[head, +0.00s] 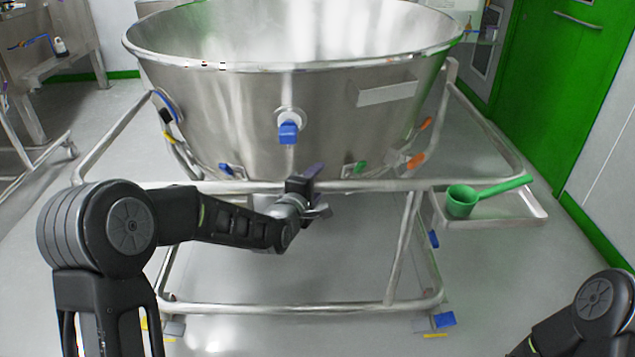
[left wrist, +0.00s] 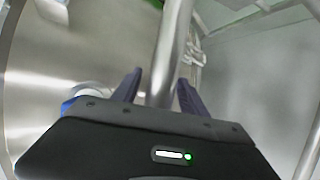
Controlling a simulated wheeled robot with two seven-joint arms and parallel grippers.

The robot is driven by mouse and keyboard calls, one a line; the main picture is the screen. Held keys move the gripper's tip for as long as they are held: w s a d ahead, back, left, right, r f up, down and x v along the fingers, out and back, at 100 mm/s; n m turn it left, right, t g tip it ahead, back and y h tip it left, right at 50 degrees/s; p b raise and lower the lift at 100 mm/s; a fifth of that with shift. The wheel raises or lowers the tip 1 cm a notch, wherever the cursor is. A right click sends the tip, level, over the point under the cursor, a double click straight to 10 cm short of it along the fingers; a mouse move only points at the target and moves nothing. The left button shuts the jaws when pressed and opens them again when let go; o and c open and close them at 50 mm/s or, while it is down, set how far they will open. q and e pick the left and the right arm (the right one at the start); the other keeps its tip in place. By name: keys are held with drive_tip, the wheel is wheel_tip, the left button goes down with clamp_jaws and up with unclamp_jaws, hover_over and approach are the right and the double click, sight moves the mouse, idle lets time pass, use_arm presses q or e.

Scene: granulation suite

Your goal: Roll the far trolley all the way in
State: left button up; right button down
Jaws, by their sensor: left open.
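A large steel bowl (head: 230,115) sits on a tubular steel trolley frame (head: 400,298) right in front of me. I cannot tell whether this is the one called far. The frame's front rail (head: 390,185) runs across below the bowl. My left gripper (head: 308,186) is at the middle of this rail. In the left wrist view, the open fingers of my left gripper (left wrist: 160,86) stand on either side of the steel rail (left wrist: 169,55), not closed on it. Part of my right arm shows at the lower right, but its gripper is outside the view.
A green scoop (head: 462,202) lies on a small steel tray (head: 500,218) at the frame's right side. Blue-tagged casters (head: 445,320) stand on the floor. A green door (head: 555,90) is at the back right. Other steel frames (head: 38,150) stand at the left, with clear floor between.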

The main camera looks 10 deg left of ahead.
use_arm(q)
drive_tip(key=shift+w, duration=0.1)
drive_tip(key=shift+c, duration=0.3)
clamp_jaws()
idle(1.1)
